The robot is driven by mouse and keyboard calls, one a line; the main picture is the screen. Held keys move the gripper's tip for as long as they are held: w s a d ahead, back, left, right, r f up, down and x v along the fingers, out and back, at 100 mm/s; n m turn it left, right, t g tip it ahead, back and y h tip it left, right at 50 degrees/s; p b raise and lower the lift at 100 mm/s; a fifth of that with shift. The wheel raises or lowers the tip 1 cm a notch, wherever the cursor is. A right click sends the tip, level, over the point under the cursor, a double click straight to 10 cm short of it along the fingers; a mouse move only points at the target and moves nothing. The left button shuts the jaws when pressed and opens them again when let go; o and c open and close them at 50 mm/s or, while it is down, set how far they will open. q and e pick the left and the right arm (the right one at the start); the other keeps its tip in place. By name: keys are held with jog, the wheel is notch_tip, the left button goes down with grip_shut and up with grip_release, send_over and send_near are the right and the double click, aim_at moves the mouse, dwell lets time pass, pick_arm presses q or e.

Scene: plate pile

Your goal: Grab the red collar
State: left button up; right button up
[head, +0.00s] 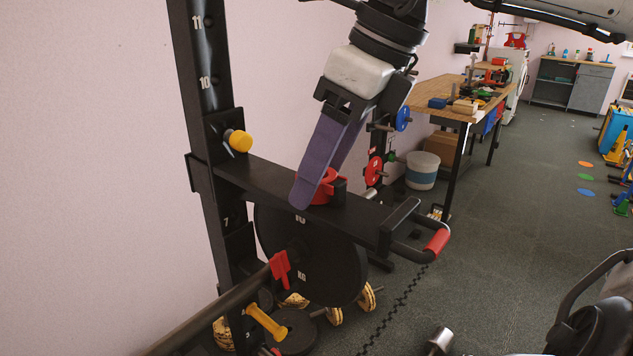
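A red collar (326,186) with a black part at its right lies on the flat black arm of the rack (290,187). One gripper (315,188), which I take to be my right, points down at it with purple fingers. The fingers are apart; the nearer one covers the collar's left part, and the other reaches down behind it. I cannot tell whether they touch the collar. Another red collar-like clip (281,268) is on the dark bar lower left. My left gripper is not in view.
A yellow knob (239,141) sticks out of the rack's upright, and a red-gripped handle (436,242) ends the black arm. A large black plate (335,272) hangs below. A workbench (450,98) stands behind; the floor at right is mostly free.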

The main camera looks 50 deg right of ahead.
jog(key=shift+f, duration=0.2)
jog(key=c, duration=1.2)
jog(key=shift+r, duration=0.15)
